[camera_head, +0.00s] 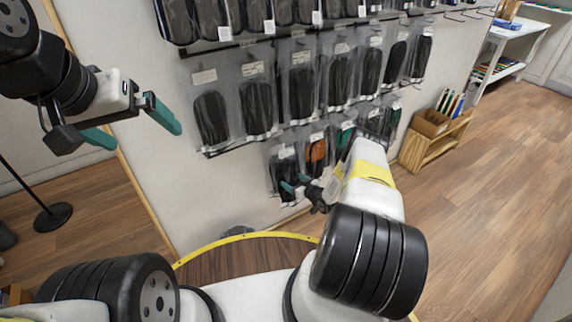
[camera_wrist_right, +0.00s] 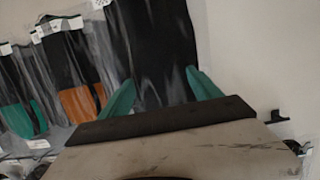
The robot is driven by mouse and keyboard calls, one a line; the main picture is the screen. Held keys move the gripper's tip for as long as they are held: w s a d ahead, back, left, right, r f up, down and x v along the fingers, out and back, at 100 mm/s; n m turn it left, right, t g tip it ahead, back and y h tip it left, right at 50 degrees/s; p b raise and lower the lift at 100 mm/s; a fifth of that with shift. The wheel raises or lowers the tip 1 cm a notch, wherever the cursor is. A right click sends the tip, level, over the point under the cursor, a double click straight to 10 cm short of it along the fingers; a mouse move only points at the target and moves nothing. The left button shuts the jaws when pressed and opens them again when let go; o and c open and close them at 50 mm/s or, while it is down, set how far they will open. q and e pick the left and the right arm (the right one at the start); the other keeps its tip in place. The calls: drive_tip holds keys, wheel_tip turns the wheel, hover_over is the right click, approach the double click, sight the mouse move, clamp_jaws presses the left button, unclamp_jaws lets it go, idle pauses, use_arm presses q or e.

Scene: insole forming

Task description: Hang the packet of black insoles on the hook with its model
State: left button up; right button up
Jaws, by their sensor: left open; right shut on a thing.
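My right gripper (camera_head: 300,188) is shut on a packet of black insoles (camera_head: 284,164) at the left end of the lowest row on the wall. In the right wrist view the black packet (camera_wrist_right: 152,45) stands between the green fingertips (camera_wrist_right: 163,94). Whether it hangs on a hook cannot be told, as its top is out of that view. My left gripper (camera_head: 131,126) is open and empty, raised at the upper left, away from the packets.
An orange-marked packet (camera_head: 317,149) hangs just right of the held packet, with green-marked ones beyond. Rows of black insole packets (camera_head: 301,86) hang above. A wooden crate (camera_head: 430,124) stands at the right. The wall left of the packets is bare.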

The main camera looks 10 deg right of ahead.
drive_tip(key=shift+w+a, duration=0.2)
drive_tip(key=shift+w, duration=0.35)
drive_tip(key=shift+w+a, duration=0.2)
drive_tip(key=shift+w, duration=0.3)
drive_tip(key=shift+w+a+f, duration=0.2)
drive_tip(key=shift+w+f, duration=0.35)
drive_tip(key=shift+w, duration=0.05)
drive_tip(key=shift+f, duration=0.1)
drive_tip(key=o, duration=1.5)
